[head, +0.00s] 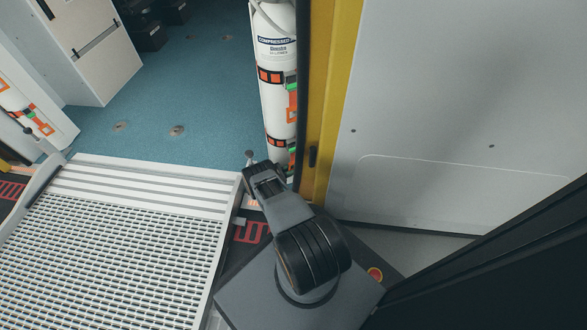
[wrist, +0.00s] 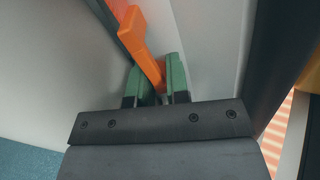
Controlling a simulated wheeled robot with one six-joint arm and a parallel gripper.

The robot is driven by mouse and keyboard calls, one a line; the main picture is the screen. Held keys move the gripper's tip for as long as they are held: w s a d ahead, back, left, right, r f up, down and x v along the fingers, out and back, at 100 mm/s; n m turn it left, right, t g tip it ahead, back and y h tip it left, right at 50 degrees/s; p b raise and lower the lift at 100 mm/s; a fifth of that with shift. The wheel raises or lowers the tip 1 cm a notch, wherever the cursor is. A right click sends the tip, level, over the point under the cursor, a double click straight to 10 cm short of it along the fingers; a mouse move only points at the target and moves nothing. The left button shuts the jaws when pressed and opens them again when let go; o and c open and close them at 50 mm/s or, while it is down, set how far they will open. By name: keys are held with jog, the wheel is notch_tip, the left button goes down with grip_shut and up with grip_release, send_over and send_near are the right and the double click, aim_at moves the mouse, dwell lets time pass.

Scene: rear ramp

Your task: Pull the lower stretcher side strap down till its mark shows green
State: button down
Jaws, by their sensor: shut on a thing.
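A white cylinder (head: 278,110) stands at the door edge in the head view. Its upper orange strap (head: 268,76) and lower orange strap (head: 276,142) cross it, each with a green part at the right side. I cannot tell the lower strap's mark from its buckle at this size. In the wrist view, my gripper (wrist: 157,88) is shut on an orange strap end (wrist: 146,50), which slants between its two green fingers. In the head view my arm reaches toward the cylinder's foot, and the fingertips are hidden.
A yellow door post (head: 330,100) and a white wall panel (head: 450,120) stand close on the right. A slatted ramp (head: 110,240) lies at the left. Blue floor (head: 190,80) beyond it is mostly clear.

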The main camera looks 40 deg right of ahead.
jog(key=c, duration=1.4)
grip_release()
jog(key=shift+s+a+f, duration=0.2)
jog(key=shift+a+f, duration=0.1)
jog(key=shift+c, duration=0.2)
jog(key=shift+w+d+r, duration=0.1)
jog(key=shift+d, duration=0.1)
jog(key=v, duration=1.3)
jog(key=shift+w+a, duration=0.2)
jog(key=shift+a, duration=0.15)
jog(key=shift+r, duration=0.1)
